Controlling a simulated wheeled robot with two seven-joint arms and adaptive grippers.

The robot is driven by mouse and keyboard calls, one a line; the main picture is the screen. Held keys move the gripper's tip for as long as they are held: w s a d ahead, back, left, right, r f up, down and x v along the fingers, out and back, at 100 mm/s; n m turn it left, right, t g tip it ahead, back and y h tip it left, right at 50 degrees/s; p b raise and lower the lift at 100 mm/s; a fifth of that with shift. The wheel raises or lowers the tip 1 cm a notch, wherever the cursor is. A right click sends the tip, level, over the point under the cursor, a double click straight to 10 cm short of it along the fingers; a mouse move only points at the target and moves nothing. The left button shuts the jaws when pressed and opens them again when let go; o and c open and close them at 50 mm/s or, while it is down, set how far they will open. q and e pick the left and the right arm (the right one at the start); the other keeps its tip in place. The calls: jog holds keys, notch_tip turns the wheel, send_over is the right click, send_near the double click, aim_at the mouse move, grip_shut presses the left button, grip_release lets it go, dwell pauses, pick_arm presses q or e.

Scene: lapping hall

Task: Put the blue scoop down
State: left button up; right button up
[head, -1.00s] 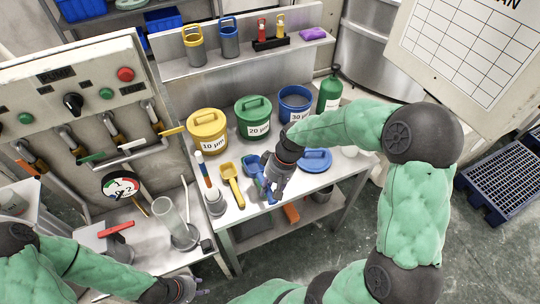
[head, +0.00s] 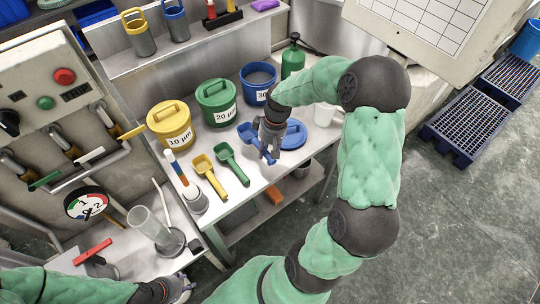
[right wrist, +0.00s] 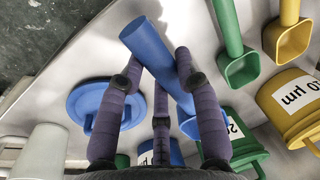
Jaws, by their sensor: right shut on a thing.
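My right gripper (head: 268,153) is shut on the blue scoop (head: 248,131), gripping its handle (right wrist: 152,48). The scoop is over the right part of the bench (head: 235,200), its bowl towards the pails. I cannot tell whether it touches the bench top. A green scoop (head: 232,163) and a yellow scoop (head: 208,175) lie to its left. In the right wrist view, the fingers (right wrist: 157,75) are around the blue handle, and the bowl is partly hidden behind a finger. My left gripper (head: 185,289) is low at the left; its opening is unclear.
A blue lid (head: 295,134) lies right beside my right gripper. Behind stand a yellow pail (head: 170,128), a green pail (head: 215,103) and an open blue pail (head: 256,84). A white cup (head: 324,114) and a green bottle (head: 293,62) are at the right.

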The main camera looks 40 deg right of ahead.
jog(key=d+f, duration=0.1)
jog(key=w+d+f+b, duration=0.1)
jog(key=f, duration=0.1)
jog(key=shift+w+d+f, duration=0.15)
jog(key=shift+d+f, duration=0.05)
jog(key=shift+d, duration=0.1)
notch_tip(320, 180, down, 4)
jog(key=shift+w+d+r+b, duration=0.15)
jog(key=shift+r+b, duration=0.1)
jog(key=shift+b, duration=0.45)
jog(key=o, duration=1.1)
jog(key=shift+o, duration=0.2)
notch_tip(320, 180, up, 12)
jog(key=d+p, duration=0.2)
jog(key=p, duration=0.1)
jog(key=shift+s+p, duration=0.4)
